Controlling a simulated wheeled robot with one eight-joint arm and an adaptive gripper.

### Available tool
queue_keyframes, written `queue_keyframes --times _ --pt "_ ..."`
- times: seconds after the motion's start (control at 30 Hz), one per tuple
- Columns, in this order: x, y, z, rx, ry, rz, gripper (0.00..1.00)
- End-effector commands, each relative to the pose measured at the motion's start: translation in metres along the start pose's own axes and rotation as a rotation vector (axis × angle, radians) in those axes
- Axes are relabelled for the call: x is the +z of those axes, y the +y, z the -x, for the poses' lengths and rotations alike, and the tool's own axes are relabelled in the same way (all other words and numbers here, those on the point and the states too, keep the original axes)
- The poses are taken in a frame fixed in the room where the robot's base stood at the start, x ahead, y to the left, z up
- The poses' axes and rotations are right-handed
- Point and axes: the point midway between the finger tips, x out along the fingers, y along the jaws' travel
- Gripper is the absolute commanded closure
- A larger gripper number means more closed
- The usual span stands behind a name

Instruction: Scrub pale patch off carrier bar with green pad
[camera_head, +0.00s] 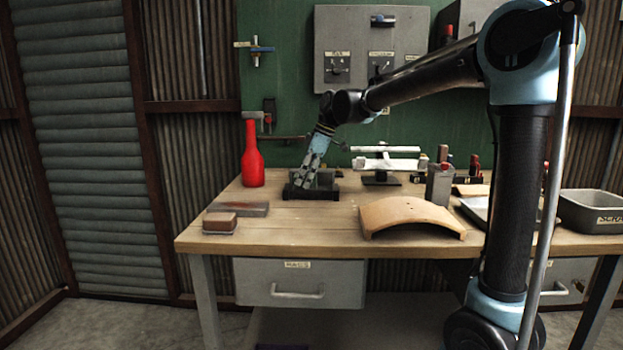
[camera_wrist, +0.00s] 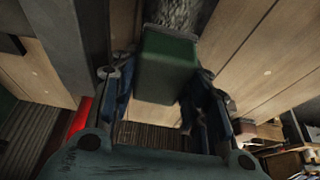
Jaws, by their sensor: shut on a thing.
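My gripper (camera_head: 308,180) reaches down to the back left of the workbench, over a low dark tray (camera_head: 311,194). In the wrist view its fingers (camera_wrist: 164,88) stand on both sides of a green block-like pad (camera_wrist: 166,62) and are shut on it. A rough grey surface (camera_wrist: 174,13) shows at the pad's far end; I cannot tell whether it is part of the pad. A pale silvery bar (camera_head: 388,164) lies level on a dark stand to the right of my gripper, apart from it. I cannot make out a separate patch on the bar.
A red bottle (camera_head: 252,155) stands left of my gripper. A brown block (camera_head: 219,222) and a flat grey-brown piece (camera_head: 238,209) lie at the front left. A curved wooden piece (camera_head: 412,215) sits at the front middle. A grey bin (camera_head: 590,211) is at the right. The front middle-left is clear.

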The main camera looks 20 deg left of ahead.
Motion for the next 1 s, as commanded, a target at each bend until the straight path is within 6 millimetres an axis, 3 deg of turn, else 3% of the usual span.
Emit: queue_keyframes --times 1.0 --pt "0.044 0.001 0.012 0.001 -0.002 -0.002 0.77"
